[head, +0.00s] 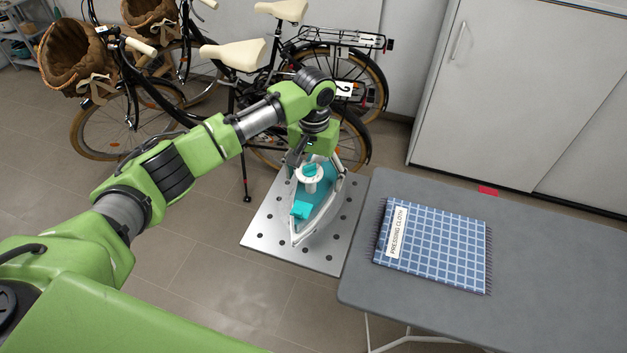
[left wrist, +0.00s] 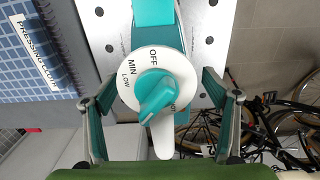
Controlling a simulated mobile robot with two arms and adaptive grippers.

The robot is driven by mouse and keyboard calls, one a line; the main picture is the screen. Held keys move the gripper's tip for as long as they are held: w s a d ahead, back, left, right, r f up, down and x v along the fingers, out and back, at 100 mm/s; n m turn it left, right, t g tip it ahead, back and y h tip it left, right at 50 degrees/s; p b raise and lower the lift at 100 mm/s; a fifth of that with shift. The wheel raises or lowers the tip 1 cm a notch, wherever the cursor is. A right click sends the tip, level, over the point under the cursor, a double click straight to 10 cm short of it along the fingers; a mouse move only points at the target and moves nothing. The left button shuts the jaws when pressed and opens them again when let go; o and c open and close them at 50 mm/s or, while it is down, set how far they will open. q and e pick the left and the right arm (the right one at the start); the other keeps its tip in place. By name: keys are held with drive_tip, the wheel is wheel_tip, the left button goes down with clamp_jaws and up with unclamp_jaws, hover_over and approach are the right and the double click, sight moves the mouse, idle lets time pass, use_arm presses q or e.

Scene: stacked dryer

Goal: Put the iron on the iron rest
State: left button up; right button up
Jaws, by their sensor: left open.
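The teal and white iron (head: 301,209) is over the perforated metal iron rest (head: 266,232), its tip toward the front. It appears to lie on the plate, but a small gap cannot be ruled out. My left gripper (head: 316,165) is over the iron's rear, open, with its fingers on either side. In the left wrist view the iron's dial (left wrist: 157,92) sits between the open fingers, with space on both sides. The rest (left wrist: 100,30) shows behind it. Part of the iron's rear is hidden by the gripper. My right gripper is not in view.
A grey ironing board (head: 550,245) stands right of the rest, carrying a folded blue checked pressing cloth (head: 440,245). Bicycles (head: 235,60) stand close behind the rest. A white cabinet (head: 510,85) is at the back right. Tiled floor is clear in front of the rest.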

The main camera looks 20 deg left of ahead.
use_arm(q)
wheel_tip(320, 180, up, 11)
drive_tip(key=shift+f+b, duration=0.15)
drive_tip(key=shift+b, duration=0.55)
idle(1.4)
